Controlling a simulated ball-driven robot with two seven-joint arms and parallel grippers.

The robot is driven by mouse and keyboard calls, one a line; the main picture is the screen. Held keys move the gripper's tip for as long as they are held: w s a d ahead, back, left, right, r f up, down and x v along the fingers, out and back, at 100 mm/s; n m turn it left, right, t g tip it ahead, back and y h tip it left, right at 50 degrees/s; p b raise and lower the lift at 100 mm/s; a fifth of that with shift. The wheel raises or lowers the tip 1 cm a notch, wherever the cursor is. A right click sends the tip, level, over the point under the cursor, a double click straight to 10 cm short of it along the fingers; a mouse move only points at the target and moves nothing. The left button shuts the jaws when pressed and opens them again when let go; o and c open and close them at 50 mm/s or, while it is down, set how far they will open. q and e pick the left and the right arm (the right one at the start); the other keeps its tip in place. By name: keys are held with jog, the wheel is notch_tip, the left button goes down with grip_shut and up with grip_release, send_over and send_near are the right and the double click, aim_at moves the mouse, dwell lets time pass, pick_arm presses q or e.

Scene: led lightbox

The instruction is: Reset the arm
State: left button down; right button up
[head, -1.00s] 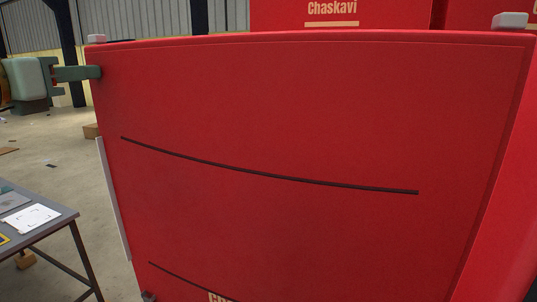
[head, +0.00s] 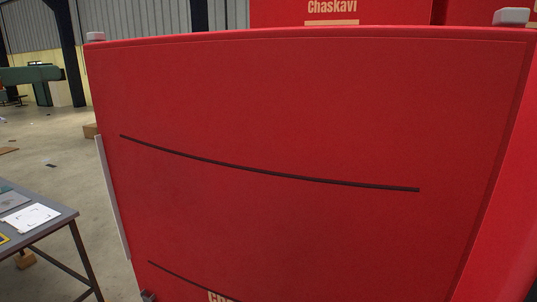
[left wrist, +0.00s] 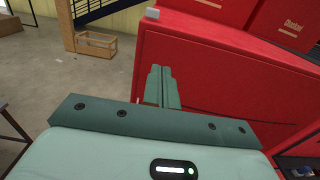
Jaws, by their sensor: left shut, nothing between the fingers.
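My left gripper (head: 60,73) is at the left edge of the head view, apart from the large red panel (head: 300,120) and left of its upper corner. In the left wrist view its two green fingers (left wrist: 163,88) are closed together with nothing between them. The red panel fills most of the head view. It has two dark curved lines and a white cap at each top corner. It also shows at the right of the left wrist view (left wrist: 220,80). My right gripper is in neither view.
A grey table (head: 50,217) with papers stands at the lower left. A red box lettered "Chaskavi" (head: 345,12) is behind the panel. A wooden crate (left wrist: 95,46) is on the floor in the left wrist view. Open floor lies left of the panel.

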pick_arm(q)
jog(key=shift+s, duration=0.4)
jog(key=shift+w, duration=0.1)
